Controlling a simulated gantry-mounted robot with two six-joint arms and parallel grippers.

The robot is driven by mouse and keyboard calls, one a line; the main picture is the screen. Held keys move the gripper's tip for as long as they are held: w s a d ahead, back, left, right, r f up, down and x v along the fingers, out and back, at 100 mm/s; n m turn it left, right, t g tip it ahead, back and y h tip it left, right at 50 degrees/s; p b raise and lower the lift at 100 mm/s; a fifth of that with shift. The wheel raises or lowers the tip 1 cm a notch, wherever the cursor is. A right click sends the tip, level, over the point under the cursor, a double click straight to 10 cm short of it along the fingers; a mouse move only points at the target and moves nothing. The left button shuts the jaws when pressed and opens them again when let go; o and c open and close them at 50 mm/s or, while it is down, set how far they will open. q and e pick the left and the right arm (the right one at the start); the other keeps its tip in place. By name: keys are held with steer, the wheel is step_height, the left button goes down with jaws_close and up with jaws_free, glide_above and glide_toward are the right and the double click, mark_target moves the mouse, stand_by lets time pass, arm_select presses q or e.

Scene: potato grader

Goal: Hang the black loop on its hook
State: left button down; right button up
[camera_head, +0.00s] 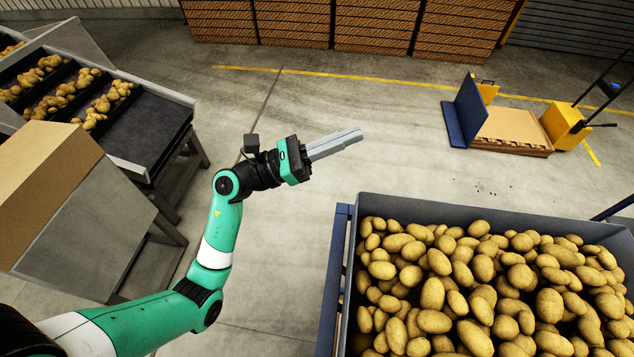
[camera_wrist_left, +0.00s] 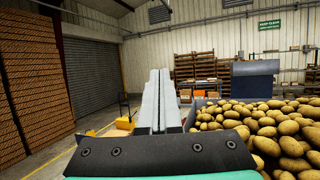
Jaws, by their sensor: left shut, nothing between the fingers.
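My left gripper (camera_head: 336,145) is shut and empty. It hangs in free air over the concrete floor, left of the potato bin, with its fingers pointing right in the head view. In the left wrist view its closed fingers (camera_wrist_left: 160,100) point away toward the far wall. I cannot make out a black loop or its hook in either view. My right gripper is not in view.
A grey bin (camera_head: 480,207) heaped with potatoes (camera_head: 470,270) fills the lower right. A sorting machine (camera_head: 155,120) with potato lanes stands at the left. A yellow pallet truck (camera_head: 565,125) and a pallet (camera_head: 512,132) stand at the back right. The floor (camera_head: 340,100) between is clear.

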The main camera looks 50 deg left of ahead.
arm_select(q)
steer(key=s+a+f+m+g+y+b, duration=0.1)
steer(key=s+f+g, duration=0.15)
steer(key=f, duration=0.85)
steer(key=s+a+f+m+g+y+b, duration=0.15)
steer(key=f+g, duration=0.25)
steer(key=f, duration=0.7)
steer(key=s+a+f+g+y+b, duration=0.1)
steer(key=s+f+g+y, duration=0.15)
steer(key=f, duration=0.95)
steer(key=s+f+m+g+b, duration=0.1)
steer(key=s+f+g, duration=0.4)
steer(key=s+f, duration=0.5)
steer(key=w+d+f+b, duration=0.1)
steer(key=w+d+f, duration=0.4)
steer(key=w+d, duration=0.2)
steer(key=shift+d+f+h, duration=0.25)
steer(key=shift+d+h, duration=0.15)
steer(key=shift+d, duration=0.1)
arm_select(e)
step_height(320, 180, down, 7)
arm_select(q)
steer(key=shift+w, duration=0.1)
